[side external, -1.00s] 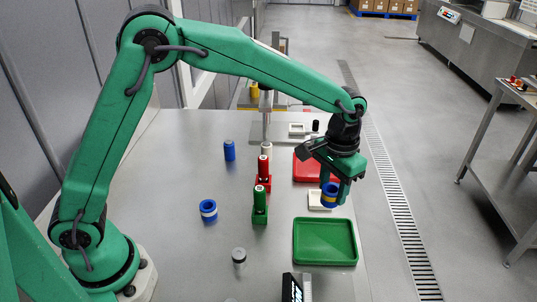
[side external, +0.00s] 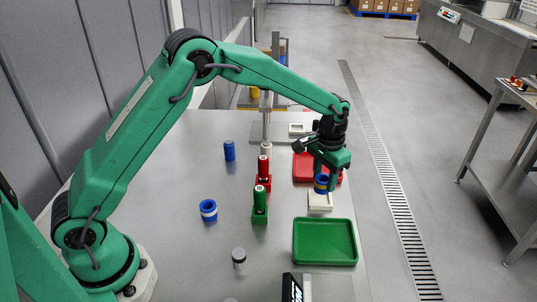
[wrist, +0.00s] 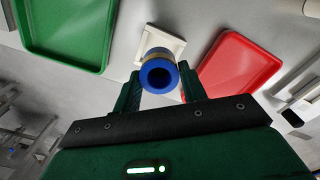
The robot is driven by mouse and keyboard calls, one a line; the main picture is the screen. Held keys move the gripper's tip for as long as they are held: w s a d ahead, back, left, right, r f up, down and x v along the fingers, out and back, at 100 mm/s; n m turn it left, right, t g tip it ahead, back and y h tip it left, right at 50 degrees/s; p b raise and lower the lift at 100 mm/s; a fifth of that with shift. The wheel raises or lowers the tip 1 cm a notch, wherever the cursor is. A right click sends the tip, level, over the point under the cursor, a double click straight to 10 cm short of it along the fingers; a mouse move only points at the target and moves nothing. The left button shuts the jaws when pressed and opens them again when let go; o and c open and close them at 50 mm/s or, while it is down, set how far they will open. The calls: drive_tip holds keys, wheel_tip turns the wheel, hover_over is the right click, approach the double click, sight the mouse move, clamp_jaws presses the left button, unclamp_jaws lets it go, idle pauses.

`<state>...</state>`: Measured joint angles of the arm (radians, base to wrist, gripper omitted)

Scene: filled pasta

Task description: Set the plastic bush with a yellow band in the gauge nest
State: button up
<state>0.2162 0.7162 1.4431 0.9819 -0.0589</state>
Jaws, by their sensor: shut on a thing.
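The blue plastic bush with a yellow band (side external: 321,187) is held between the fingers of my gripper (side external: 321,178). In the wrist view the bush (wrist: 148,80) sits between both fingertips (wrist: 159,74), its bore facing the camera and its yellow band partly showing. The gauge nest, a white square block (side external: 320,203), stands on the table between the green and red trays. In the side view the bush overlaps the nest's far edge. In the wrist view it hides part of the nest (wrist: 175,45). I cannot tell the gap between them.
A green tray (side external: 325,260) is in front of the nest and a red tray (side external: 301,168) behind it. A blue bush with a white band (side external: 208,216) stands to the left. Green (side external: 260,216) and red (side external: 264,184) holders with cylinders stand nearer the nest.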

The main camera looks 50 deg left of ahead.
sight(323, 188)
drive_tip(key=shift+f, duration=2)
drive_tip(key=shift+f, duration=0.1)
drive_tip(key=o, duration=1.1)
wheel_tip(323, 188, up, 12)
drive_tip(key=shift+r, duration=0.15)
